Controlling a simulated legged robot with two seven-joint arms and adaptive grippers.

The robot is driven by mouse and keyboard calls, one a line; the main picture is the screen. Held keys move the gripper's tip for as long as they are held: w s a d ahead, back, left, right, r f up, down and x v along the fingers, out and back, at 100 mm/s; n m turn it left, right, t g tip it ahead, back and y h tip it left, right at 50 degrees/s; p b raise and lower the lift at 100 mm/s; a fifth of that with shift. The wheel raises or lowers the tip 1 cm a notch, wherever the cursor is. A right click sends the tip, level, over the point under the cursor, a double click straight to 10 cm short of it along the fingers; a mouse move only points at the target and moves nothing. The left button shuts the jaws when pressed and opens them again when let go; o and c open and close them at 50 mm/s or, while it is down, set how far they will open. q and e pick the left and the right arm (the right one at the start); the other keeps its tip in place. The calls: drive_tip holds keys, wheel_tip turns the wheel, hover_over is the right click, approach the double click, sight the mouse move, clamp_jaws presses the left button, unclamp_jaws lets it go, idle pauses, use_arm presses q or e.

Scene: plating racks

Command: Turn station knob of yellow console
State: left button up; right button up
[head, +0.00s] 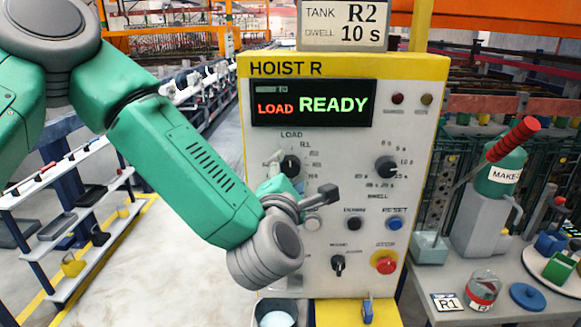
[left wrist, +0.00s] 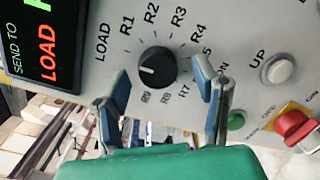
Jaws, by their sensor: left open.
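The yellow-topped console (head: 425,68), marked HOIST R, faces me with a pale front panel. Its black station knob (head: 290,165) sits below the display, partly ringed by labels. In the left wrist view the knob (left wrist: 157,68) has its white mark pointing left, roughly toward LOAD. My left gripper (head: 291,180) is at the knob, partly hidden by its own wrist. In the left wrist view its fingers (left wrist: 161,78) are open, one on each side of the knob, with gaps visible. My right gripper is out of view.
The display (head: 313,103) reads LOAD and READY. A dwell knob (head: 386,167), a blue button (head: 395,224) and a red stop button (head: 384,262) are to the right. A shelf rack (head: 70,220) stands left.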

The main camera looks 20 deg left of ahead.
use_arm(q)
drive_tip(key=shift+w+a, duration=0.15)
drive_tip(key=shift+w, duration=0.3)
drive_tip(key=shift+a, duration=0.1)
drive_tip(key=shift+c, duration=0.4)
drive_tip(key=c, duration=1.1)
drive_tip(key=shift+o, duration=0.2)
